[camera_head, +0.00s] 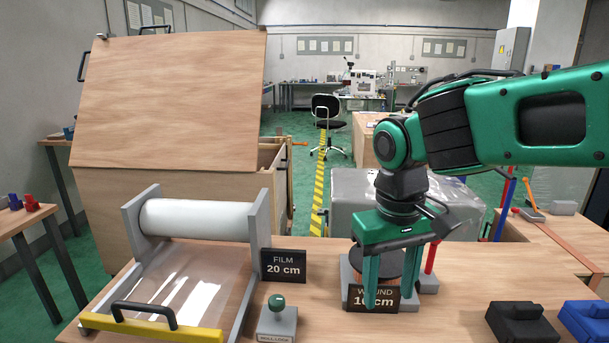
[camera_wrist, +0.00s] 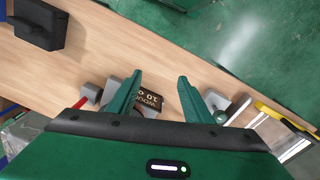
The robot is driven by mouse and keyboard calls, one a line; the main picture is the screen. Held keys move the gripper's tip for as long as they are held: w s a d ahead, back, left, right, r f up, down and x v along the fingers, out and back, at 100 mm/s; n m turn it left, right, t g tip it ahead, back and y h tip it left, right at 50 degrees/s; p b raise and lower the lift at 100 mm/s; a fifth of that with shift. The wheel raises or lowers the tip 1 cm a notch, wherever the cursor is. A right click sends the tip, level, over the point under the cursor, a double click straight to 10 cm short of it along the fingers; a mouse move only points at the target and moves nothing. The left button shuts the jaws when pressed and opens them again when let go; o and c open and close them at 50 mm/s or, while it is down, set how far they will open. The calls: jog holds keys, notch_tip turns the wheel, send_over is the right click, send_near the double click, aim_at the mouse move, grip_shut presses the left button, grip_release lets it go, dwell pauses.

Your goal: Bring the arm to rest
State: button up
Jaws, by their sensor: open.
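My arm (camera_head: 545,120) reaches in from the right in the head view, bent down at the wrist. My gripper (camera_head: 389,292) points down over the wooden bench at the small winding stand, with its fingers in front of the black sign (camera_head: 384,304) reading "WOUND" and partly hiding it. In the wrist view my gripper (camera_wrist: 160,80) has its two green fingers spread, with nothing held between them. The sign (camera_wrist: 148,98) shows beyond and between them. Whether the fingers touch the stand (camera_head: 351,275) cannot be told.
A film roll (camera_head: 195,219) on a grey frame with a yellow bar stands at left. A knobbed roll lock (camera_head: 277,318) is beside it. Black (camera_head: 520,322) and blue (camera_head: 588,320) blocks lie at right. A wooden crate with raised lid (camera_head: 170,100) stands behind.

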jog(key=s+d+f+m, duration=0.1)
jog(key=s+d+m, duration=0.1)
jog(key=d, duration=0.6)
jog(key=s+d+f+m, duration=0.1)
jog(key=d+f+m, duration=0.15)
jog(key=d, duration=0.55)
jog(key=s+d+f+m, duration=0.3)
jog(key=s+d+m, duration=0.1)
jog(key=s+d, duration=0.6)
jog(key=shift+s+d+f+m+y, duration=0.3)
jog(key=shift+s+f+m, duration=0.05)
jog(key=shift+s, duration=0.3)
